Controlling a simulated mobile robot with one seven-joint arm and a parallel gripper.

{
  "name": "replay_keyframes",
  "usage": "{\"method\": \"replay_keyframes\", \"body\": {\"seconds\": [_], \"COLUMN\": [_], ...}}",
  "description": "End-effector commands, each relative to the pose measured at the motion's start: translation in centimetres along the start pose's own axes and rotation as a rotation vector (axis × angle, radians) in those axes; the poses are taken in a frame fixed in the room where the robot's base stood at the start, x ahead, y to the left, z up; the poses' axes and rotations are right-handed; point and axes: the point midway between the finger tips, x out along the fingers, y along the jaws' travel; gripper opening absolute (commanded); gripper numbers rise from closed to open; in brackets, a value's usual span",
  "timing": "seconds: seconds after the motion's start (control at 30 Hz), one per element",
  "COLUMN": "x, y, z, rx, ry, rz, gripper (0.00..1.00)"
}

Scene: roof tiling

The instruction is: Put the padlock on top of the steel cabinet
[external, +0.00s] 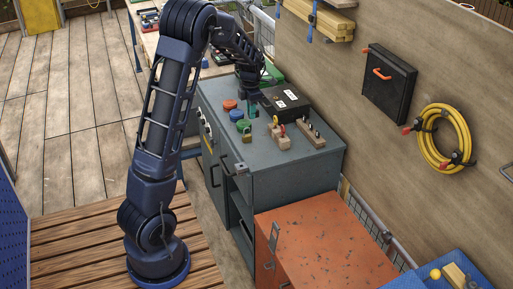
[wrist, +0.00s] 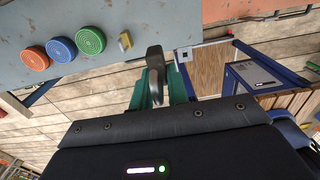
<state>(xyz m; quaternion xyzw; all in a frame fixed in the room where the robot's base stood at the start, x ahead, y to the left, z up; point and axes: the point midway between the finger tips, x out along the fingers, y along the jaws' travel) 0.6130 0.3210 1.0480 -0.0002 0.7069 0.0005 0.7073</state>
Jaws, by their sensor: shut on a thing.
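The steel cabinet (external: 283,170) is grey-blue with a flat top. In the wrist view its top (wrist: 60,15) fills the upper left. A small brass-yellow block, which looks like the padlock (external: 247,138), lies on the top near its front edge. It shows beside the green disc in the wrist view (wrist: 125,41). My gripper (external: 252,101) is over the cabinet top in the external view. In the wrist view its green fingers (wrist: 157,88) are shut on a dark grey, bent thing (wrist: 155,60), partly hidden between them; I cannot tell what it is.
Orange (external: 230,104), blue (external: 236,115) and green (external: 243,126) discs lie in a row on the cabinet top. A black box (external: 286,101) and wooden blocks (external: 281,137) take up its right side. A lower orange cabinet (external: 320,240) stands in front.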

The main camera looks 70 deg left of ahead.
Motion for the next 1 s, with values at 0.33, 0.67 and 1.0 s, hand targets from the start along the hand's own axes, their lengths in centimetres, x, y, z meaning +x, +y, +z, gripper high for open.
{"method": "replay_keyframes", "body": {"seconds": [0.33, 0.67, 1.0], "x": [7.8, 12.5, 15.5], "y": [0.0, -0.1, 0.0], "z": [-0.1, 0.0, 0.0], "rx": [0.001, 0.003, 0.004], "ry": [0.003, 0.001, 0.002], "rz": [-0.003, -0.001, -0.002], "gripper": [0.0, 0.0, 0.0]}}
